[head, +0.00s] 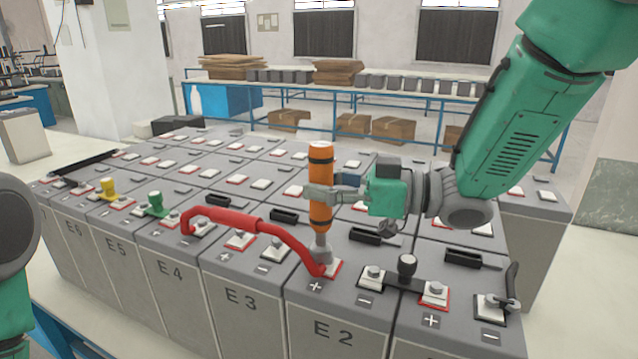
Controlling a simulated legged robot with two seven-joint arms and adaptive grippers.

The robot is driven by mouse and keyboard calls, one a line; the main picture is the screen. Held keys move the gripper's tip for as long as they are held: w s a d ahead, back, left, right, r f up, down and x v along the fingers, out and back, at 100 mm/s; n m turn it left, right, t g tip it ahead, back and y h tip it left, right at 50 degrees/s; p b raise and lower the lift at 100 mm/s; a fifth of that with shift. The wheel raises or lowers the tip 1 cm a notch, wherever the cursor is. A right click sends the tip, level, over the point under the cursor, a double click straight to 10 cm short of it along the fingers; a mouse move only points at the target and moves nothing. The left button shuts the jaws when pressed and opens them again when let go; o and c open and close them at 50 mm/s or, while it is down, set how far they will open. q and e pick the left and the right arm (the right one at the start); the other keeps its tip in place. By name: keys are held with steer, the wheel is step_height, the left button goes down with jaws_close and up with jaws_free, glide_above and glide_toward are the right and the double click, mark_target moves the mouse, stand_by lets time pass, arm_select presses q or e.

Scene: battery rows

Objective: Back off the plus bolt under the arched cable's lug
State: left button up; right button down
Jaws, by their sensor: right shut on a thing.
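A red arched cable (262,226) runs from a terminal above the E4 label to the plus terminal (334,266) of battery E2 (333,331). My right gripper (321,194) is shut on an upright orange driver (321,165), around its handle. The driver's grey socket end (321,253) is down at the cable's right lug by the E2 plus mark. The socket hides the bolt there, and I cannot tell how fully it is seated. My left gripper is out of view; only part of my left arm shows at the left edge.
A black link with a round knob (407,265) stands right of the driver, joining two terminals. A black lever-like piece (511,285) is at the far right terminal. Green (155,203) and yellow (108,188) caps stand at left. Black handles dot the battery tops.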

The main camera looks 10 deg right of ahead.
mark_target(321, 155)
steer(key=shift+d+r+p, duration=0.15)
steer(key=shift+r+p, duration=0.75)
steer(key=shift+r, duration=1.6)
steer(key=shift+f, duration=0.1)
